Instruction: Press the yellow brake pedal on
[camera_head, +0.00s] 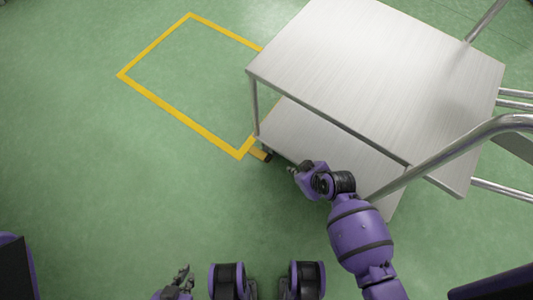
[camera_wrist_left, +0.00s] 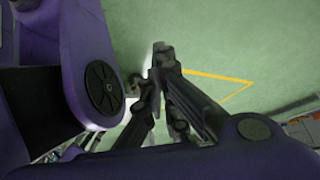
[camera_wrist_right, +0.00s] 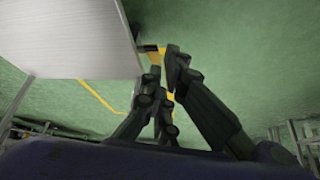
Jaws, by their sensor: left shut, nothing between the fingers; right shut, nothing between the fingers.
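The yellow brake pedal (camera_head: 257,154) sticks out low at the near left corner of the metal cart (camera_head: 375,60), beside a dark caster (camera_head: 267,158). My right gripper (camera_head: 293,170) is shut and empty, a little right of and nearer than the pedal, apart from it in the picture. In the right wrist view its fingers (camera_wrist_right: 163,65) are together, with yellow patches behind them; I cannot tell which is the pedal. My left gripper (camera_head: 184,272) is shut and empty over the floor at the bottom, far from the cart; its fingers (camera_wrist_left: 157,62) show in the left wrist view.
The cart has a lower shelf (camera_head: 320,140) and a tubular handle (camera_head: 440,155) at the right, close to my right arm. A yellow floor marking (camera_head: 180,116) lies left of the cart. The green floor (camera_head: 100,190) at left is clear.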

